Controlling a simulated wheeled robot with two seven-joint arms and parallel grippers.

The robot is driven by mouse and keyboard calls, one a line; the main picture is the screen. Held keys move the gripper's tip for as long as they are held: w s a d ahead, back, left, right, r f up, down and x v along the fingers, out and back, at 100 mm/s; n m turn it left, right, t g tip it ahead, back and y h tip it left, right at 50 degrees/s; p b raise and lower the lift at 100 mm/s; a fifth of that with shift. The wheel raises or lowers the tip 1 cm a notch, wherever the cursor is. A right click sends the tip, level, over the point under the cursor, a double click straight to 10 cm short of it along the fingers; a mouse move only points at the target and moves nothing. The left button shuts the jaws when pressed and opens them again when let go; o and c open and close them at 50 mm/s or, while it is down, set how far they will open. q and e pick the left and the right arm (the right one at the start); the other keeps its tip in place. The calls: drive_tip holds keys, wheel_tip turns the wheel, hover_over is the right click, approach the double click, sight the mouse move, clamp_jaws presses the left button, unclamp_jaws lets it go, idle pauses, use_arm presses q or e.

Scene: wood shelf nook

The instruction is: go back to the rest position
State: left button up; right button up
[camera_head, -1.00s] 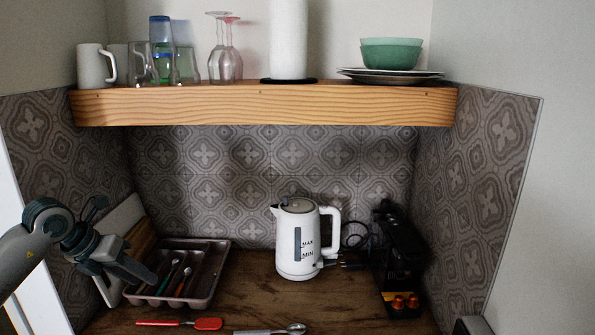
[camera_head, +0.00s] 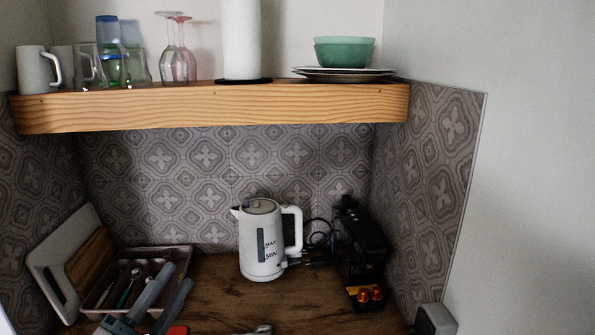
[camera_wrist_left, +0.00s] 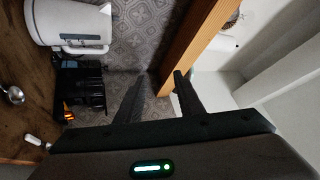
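My left gripper (camera_head: 180,273) is at the lower left of the head view, in front of the cutlery tray (camera_head: 186,252) and over its right part. Its two fingers are apart with nothing between them. The left wrist view also shows the gripper (camera_wrist_left: 159,76) open and empty, with the wooden shelf edge (camera_wrist_left: 196,48) behind the fingertips. The fingers hide part of the tray and the counter. I cannot see my right gripper.
A white kettle (camera_head: 262,240) and a black coffee machine (camera_head: 362,250) stand on the counter. A red utensil (camera_head: 178,330) and a spoon (camera_head: 263,329) lie in front. Boards (camera_head: 60,255) lean left. The shelf (camera_head: 210,107) holds cups, glasses and bowls (camera_head: 345,50).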

use_arm(q)
drive_tip(key=s+a+f+n+g+y, duration=0.25)
drive_tip(key=s+f+n+y, duration=0.2)
drive_tip(key=f, duration=0.35)
drive_tip(key=s+a+f+n+g+y, duration=0.2)
drive_tip(key=s+f+n+g+y, duration=0.15)
drive_tip(key=f+n, duration=0.35)
drive_tip(key=s+a+f+n+g+y, duration=0.2)
drive_tip(key=s+f+n+y, duration=0.15)
drive_tip(key=f, duration=0.55)
drive_tip(key=s+d+f+n+g+h, duration=0.1)
drive_tip(key=s+d+f+g, duration=0.25)
drive_tip(key=s, duration=0.35)
drive_tip(key=s+d+f+n+g+h, duration=0.1)
drive_tip(key=s+d+f+g, duration=0.15)
drive_tip(key=s+f, duration=0.35)
drive_tip(key=s+d+f+g, duration=0.2)
drive_tip(key=s+f+g, duration=0.15)
drive_tip(key=s, duration=0.45)
wheel_tip(320, 180, down, 30)
drive_tip(key=s+g, duration=0.1)
drive_tip(key=s, duration=0.1)
drive_tip(key=s+a+f+g, duration=0.1)
drive_tip(key=s+a+f, duration=0.2)
drive_tip(key=s+f, duration=1.3)
drive_tip(key=shift+s, duration=0.85)
